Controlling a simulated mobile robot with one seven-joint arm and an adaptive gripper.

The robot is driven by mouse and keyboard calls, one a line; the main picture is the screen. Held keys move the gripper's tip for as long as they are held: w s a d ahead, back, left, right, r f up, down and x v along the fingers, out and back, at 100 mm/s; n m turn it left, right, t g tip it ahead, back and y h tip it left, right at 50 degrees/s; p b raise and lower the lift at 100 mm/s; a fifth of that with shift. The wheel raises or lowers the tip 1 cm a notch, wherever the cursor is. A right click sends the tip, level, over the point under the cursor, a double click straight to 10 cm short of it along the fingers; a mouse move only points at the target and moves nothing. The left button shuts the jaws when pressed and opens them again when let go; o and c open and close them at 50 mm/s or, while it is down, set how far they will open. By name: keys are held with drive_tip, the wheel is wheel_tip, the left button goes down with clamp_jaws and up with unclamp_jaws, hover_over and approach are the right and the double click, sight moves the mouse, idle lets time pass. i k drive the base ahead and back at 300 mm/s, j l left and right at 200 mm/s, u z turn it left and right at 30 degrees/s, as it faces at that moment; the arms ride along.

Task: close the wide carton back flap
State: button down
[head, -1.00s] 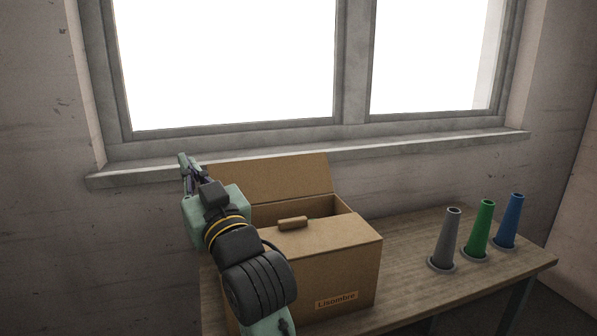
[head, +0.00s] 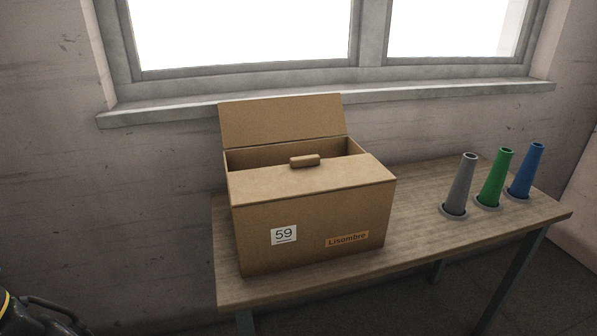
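The wide carton (head: 312,237) stands upright on the left part of the table, with a "59" label and a "Lisombre" label on its front. Its back flap (head: 283,120) stands up, leaning back towards the window sill. The front flap (head: 310,184) lies flat over the front of the opening, with a small brown handle-like piece (head: 304,160) near its back edge. A dark gap shows between the front flap and the back flap. My gripper is outside the head view; only a dark piece of my arm shows at the lower left.
Grey (head: 461,185), green (head: 496,177) and blue (head: 525,170) cones stand in round holders on the right of the wooden table (head: 415,215). The tabletop between carton and cones is clear. The window sill (head: 400,93) runs behind the carton.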

sight(259, 121)
drive_tip(key=i+j+z, duration=0.15)
drive_tip(key=j, duration=0.2)
drive_tip(key=i, duration=1)
